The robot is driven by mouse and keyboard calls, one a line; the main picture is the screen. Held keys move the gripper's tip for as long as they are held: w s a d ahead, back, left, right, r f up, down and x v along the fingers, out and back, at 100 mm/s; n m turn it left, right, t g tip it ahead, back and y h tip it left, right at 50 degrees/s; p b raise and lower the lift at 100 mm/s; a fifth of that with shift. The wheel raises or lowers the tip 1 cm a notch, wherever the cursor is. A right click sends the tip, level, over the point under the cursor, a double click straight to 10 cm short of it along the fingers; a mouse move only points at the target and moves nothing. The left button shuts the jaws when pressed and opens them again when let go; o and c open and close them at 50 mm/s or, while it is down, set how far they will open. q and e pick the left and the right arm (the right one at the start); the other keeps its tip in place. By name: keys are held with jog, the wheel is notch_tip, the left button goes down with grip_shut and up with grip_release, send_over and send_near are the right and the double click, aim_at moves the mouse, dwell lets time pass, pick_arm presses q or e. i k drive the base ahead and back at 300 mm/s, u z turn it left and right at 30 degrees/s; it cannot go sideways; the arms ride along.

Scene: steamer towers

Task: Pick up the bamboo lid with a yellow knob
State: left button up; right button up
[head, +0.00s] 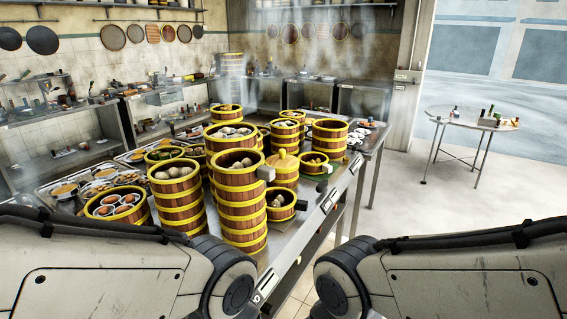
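The bamboo lid (282,160) has a yellow rim and a small knob on top. It sits on a short steamer stack (285,180) in the middle of the crowded metal table, and looks level. A taller open steamer stack (238,205) stands close on its left and nearer to me. Neither gripper shows. Only parts of my two arms are in view at the bottom left and bottom right, with a gap between them.
An open steamer of buns (178,172) tops a stack at the left. A low steamer (281,204) stands in front of the lid's stack. Another stack (329,135) stands behind right. The metal table's right edge (335,195) borders open floor. A small round table (455,117) stands far right.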

aim_at(282, 162)
jog(key=z, duration=0.45)
jog(key=i, duration=0.6)
jog(key=z, duration=0.9)
jog(key=i, duration=1.75)
jog(key=u, duration=1.15)
jog(key=i, duration=0.65)
jog(key=u, duration=0.6)
